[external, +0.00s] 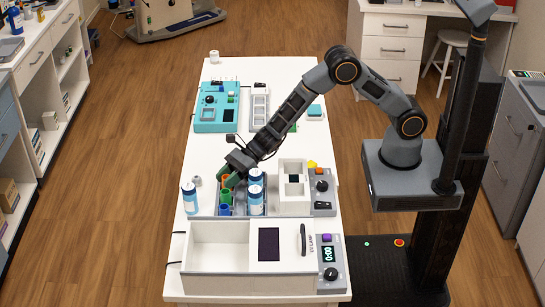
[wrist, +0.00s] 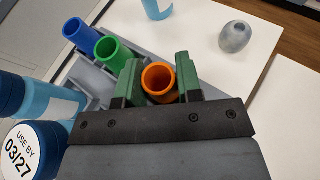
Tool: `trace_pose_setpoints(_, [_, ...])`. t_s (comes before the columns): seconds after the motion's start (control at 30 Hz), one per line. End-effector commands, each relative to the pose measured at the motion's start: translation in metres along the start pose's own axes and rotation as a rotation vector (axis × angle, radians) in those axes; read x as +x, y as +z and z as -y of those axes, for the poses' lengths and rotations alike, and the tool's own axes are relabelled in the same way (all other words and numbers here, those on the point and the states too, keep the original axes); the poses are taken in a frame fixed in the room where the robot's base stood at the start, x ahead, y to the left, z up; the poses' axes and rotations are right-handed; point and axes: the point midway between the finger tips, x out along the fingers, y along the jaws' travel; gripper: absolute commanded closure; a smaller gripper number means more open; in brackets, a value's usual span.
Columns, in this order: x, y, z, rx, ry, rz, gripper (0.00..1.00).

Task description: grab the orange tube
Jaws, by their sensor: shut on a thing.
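The orange tube (wrist: 158,78) stands between the two green fingers of my gripper (wrist: 160,84) in the wrist view, with its open top towards the camera. The fingers are shut on it. In the external view my gripper (external: 231,172) is at the rack, and only a small part of the orange tube (external: 227,178) shows beside the fingers. A green tube (wrist: 110,50) and a blue tube (wrist: 80,33) stand in a row to the left of it in the grey rack (wrist: 92,80). The tube's lower end is hidden by my gripper.
Blue bottles with white labels (external: 256,190) stand right of the tubes, close to my gripper. Another bottle (external: 190,198) stands at the left. A grey rounded object (wrist: 235,37) lies on the white table. A white UV lamp box (external: 215,262) sits in front.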

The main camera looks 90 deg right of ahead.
Motion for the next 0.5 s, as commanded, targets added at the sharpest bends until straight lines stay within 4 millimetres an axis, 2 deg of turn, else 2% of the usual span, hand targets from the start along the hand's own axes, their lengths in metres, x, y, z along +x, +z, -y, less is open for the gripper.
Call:
trace_pose_setpoints(0.1, [-0.0001, 0.0001, 0.0000, 0.000, 0.000, 0.000, 0.90])
trace_pose_setpoints(0.5, [-0.0028, 0.0076, -0.0002, -0.003, 0.000, 0.001, 0.90])
